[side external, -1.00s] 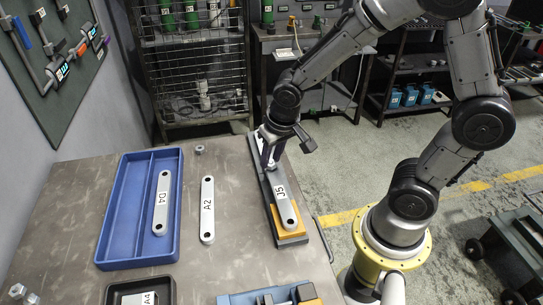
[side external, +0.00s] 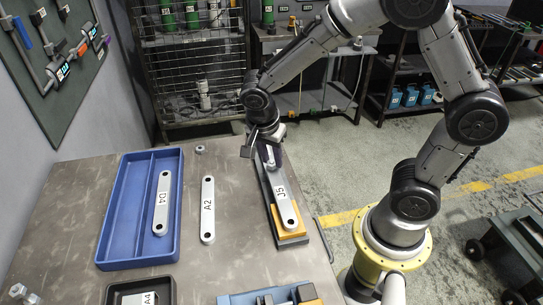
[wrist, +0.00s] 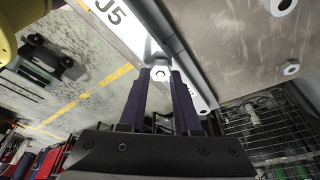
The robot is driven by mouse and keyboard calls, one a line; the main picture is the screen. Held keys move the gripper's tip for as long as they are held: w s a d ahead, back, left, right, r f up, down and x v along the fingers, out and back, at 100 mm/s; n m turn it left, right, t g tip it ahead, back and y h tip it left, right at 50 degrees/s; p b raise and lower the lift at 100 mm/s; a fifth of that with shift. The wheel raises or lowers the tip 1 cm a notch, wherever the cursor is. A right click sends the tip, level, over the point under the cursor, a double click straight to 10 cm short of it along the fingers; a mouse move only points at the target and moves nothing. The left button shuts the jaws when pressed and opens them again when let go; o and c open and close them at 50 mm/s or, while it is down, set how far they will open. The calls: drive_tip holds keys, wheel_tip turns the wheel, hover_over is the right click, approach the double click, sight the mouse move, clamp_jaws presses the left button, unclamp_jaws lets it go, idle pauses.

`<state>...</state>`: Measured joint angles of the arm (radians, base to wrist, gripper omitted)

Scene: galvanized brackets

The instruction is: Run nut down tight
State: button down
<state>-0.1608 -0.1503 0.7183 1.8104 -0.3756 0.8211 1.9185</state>
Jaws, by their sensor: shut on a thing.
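The grey bracket J5 (side external: 281,190) lies along a dark fixture with a yellow block (side external: 290,225) at its near end. My gripper (side external: 271,160) is over the bracket's far end, pointing down. In the wrist view its two dark fingers (wrist: 161,85) are shut on a silver hex nut (wrist: 160,72), one on each side. The nut sits at the end of bracket J5 (wrist: 120,22). The fingers mostly hide the nut in the side view, and I cannot tell whether it touches the bracket face.
Bracket A2 (side external: 208,222) lies loose on the table. Bracket D4 (side external: 162,205) lies in the blue tray (side external: 110,240). A loose nut (side external: 200,149) is near the table's far edge. A black tray (side external: 168,291) and a blue fixture (side external: 235,299) are at the front.

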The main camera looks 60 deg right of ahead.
drive_tip(key=m, duration=0.2)
drive_tip(key=m+g, duration=0.1)
drive_tip(key=m, duration=0.2)
drive_tip(key=shift+s+f+g, duration=0.15)
drive_tip(key=shift+g, duration=0.15)
drive_tip(key=m+g+y, duration=0.1)
drive_tip(key=m, duration=0.4)
drive_tip(key=shift+s+m, duration=0.1)
drive_tip(key=shift+m, duration=0.2)
drive_tip(key=shift+a, duration=0.1)
drive_tip(key=c, duration=0.8)
unclamp_jaws()
drive_tip(key=shift+w, duration=0.2)
